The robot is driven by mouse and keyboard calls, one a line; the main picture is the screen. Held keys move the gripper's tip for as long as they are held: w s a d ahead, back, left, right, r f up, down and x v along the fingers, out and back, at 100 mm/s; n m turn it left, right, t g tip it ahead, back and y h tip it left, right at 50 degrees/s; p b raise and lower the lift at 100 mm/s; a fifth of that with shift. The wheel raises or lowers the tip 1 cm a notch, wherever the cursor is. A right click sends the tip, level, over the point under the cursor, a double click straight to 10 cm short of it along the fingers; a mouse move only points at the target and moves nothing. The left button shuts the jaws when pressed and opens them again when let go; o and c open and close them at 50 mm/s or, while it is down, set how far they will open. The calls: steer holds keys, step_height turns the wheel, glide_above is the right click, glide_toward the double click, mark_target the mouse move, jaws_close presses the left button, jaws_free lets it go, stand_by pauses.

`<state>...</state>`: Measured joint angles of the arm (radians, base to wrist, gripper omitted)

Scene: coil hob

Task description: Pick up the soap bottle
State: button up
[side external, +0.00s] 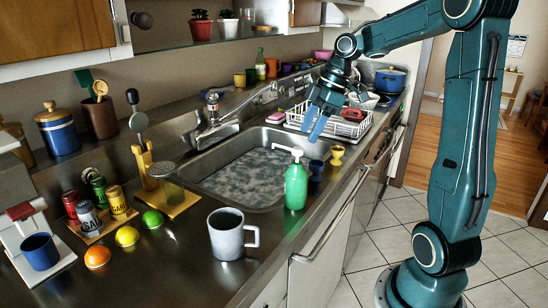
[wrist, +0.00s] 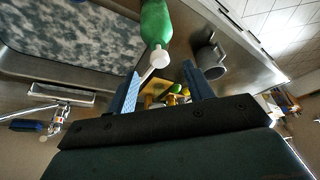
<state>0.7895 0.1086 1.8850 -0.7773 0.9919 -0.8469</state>
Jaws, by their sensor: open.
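The soap bottle (side external: 296,188) is green with a white pump top and stands upright on the counter at the sink's front right corner. In the wrist view the bottle (wrist: 155,22) shows at the top, its white pump pointing toward my fingers. My gripper (side external: 313,126) is open and empty, with its blue fingers pointing down. In the side view it appears above and slightly right of the bottle, apart from it. In the wrist view the pump lies just beyond the gap between my fingertips (wrist: 160,70).
The sink (side external: 240,178) lies left of the bottle. A grey mug (side external: 228,235) stands nearer the camera. A yellow egg cup (side external: 337,155) and a dark cup (side external: 316,170) stand close to the bottle's right. A dish rack (side external: 345,128) is behind. The tap (side external: 213,110) stands at the sink's back.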

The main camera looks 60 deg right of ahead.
mark_target(301, 148)
steer(key=shift+x, duration=1.7)
steer(key=shift+f, duration=0.1)
steer(key=shift+x, duration=2.5)
steer(key=shift+d, duration=0.1)
jaws_close()
